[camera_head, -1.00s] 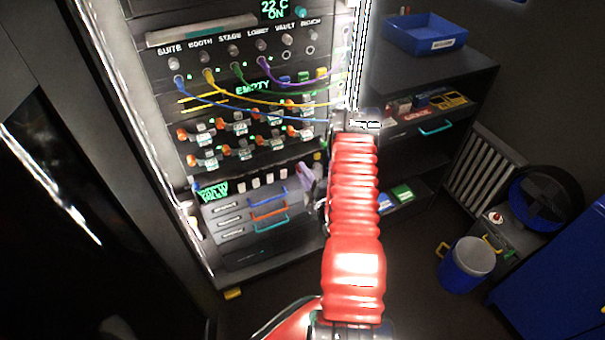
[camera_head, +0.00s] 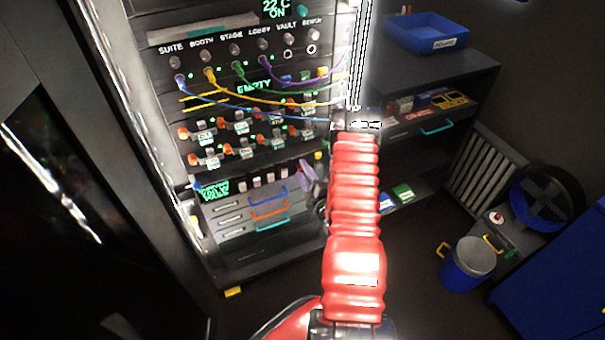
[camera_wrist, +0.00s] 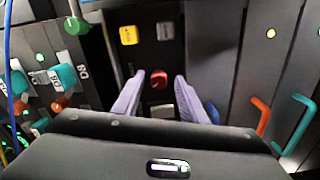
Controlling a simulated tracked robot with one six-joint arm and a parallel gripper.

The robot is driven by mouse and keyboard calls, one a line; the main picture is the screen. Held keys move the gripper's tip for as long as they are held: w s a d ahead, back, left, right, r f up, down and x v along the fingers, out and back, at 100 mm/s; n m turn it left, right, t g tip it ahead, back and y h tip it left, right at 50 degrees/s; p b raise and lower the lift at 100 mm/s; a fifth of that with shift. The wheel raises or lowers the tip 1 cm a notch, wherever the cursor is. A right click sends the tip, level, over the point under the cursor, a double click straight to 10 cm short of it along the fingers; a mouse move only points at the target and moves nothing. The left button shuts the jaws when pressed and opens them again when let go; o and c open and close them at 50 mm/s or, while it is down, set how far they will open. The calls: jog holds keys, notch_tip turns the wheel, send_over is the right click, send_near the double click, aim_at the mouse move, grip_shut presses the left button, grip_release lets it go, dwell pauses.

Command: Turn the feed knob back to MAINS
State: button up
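A small red knob (camera_wrist: 158,78) sits on the dark panel in the wrist view. I take it for the feed knob; no MAINS lettering is readable and its setting cannot be made out. My gripper (camera_wrist: 159,82) shows as two lavender fingers, open, one on each side of the knob in the picture. Gaps show between the fingers and the knob, and how deep the fingertips reach around it cannot be told. In the head view my gripper (camera_head: 308,173) is small, at the lower right of the rack, and the knob is hidden there.
The wrist view shows a yellow button (camera_wrist: 129,35) and a grey one (camera_wrist: 165,31) above the knob, with teal levers (camera_wrist: 65,77) at left and an orange handle (camera_wrist: 262,115) at right. In the head view, coloured cables (camera_head: 262,92) cross the rack. A blue tray (camera_head: 425,35) tops the shelf.

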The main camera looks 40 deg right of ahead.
jog(key=shift+s, duration=0.15)
jog(key=v, duration=1.3)
jog(key=shift+s+a, duration=0.15)
jog(key=shift+s, duration=0.05)
jog(key=s+a+f+m+g+y, duration=0.1)
jog(key=s+f+m+g, duration=0.35)
jog(key=f, duration=0.25)
jog(key=s+f+m+g+y, duration=0.2)
jog(key=s+f+m+g, duration=0.1)
jog(key=f+g, duration=0.35)
jog(key=s+a+r+m+g, duration=0.1)
jog(key=a+r+m+g, duration=0.25)
jog(key=r, duration=0.75)
jog(key=s+a+r+m+g, duration=0.1)
jog(key=a+r+m+g, duration=0.3)
jog(key=r, duration=0.7)
jog(key=s+a+r+n+t+y, duration=0.2)
jog(key=a+r+t, duration=0.4)
jog(key=a+r, duration=1.9)
notch_tip(320, 180, up, 4)
jog(key=shift+s+n+t, duration=0.15)
jog(key=shift+n+t, duration=0.2)
jog(key=shift+n, duration=0.15)
